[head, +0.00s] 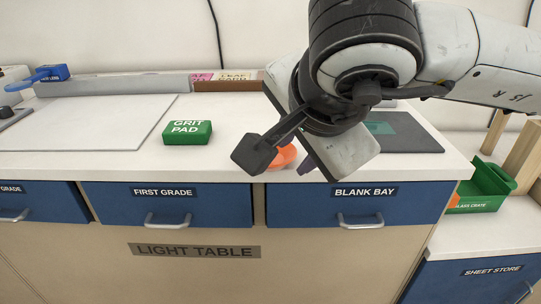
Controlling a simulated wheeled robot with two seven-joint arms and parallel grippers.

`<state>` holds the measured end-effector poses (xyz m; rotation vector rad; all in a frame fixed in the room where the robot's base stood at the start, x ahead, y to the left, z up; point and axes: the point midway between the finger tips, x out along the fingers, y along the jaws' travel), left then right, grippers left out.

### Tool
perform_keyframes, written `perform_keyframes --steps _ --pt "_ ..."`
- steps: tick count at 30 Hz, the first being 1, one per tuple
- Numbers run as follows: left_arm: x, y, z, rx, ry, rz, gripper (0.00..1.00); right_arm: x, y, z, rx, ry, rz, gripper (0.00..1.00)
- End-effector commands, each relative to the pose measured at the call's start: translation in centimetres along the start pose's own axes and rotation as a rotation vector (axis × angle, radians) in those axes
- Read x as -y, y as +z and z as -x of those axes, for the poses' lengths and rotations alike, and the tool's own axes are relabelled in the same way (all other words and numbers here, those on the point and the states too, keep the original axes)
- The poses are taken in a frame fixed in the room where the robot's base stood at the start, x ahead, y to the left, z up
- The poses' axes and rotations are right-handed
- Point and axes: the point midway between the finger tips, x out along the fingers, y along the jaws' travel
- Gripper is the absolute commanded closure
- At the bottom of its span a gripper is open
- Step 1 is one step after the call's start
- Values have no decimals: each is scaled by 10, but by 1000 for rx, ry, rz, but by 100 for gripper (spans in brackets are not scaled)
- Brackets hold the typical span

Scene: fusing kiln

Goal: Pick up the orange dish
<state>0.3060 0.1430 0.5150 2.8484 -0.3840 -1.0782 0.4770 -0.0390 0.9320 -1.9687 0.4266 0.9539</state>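The orange dish (282,156) is on the white light table top, near its front edge. Only part of it shows, because my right gripper covers the rest. My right gripper (278,160) reaches in from the upper right, in front of the dish in the picture. One dark finger with a block-like tip points down and left, overlapping the dish's left side. My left gripper is not in view.
A green grit pad (187,132) sits left of the dish, beside a large white panel (90,122). A dark mat (408,134) lies to the right. Blue drawers (168,203) with handles front the table. A green glass crate (484,188) stands lower at the far right.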

Motion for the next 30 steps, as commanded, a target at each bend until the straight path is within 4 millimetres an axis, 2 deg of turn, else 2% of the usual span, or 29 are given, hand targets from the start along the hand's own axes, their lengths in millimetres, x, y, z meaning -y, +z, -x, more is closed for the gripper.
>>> perform_keyframes --steps 10,18,24,30 --pt "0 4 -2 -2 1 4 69 4 6 -45 1 2 -1 69" --pt "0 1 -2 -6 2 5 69 5 6 -50 2 -1 -1 69" --pt "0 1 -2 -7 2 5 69 5 6 -49 2 0 -1 100" --pt "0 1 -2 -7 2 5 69 5 6 -49 2 -1 -1 100"
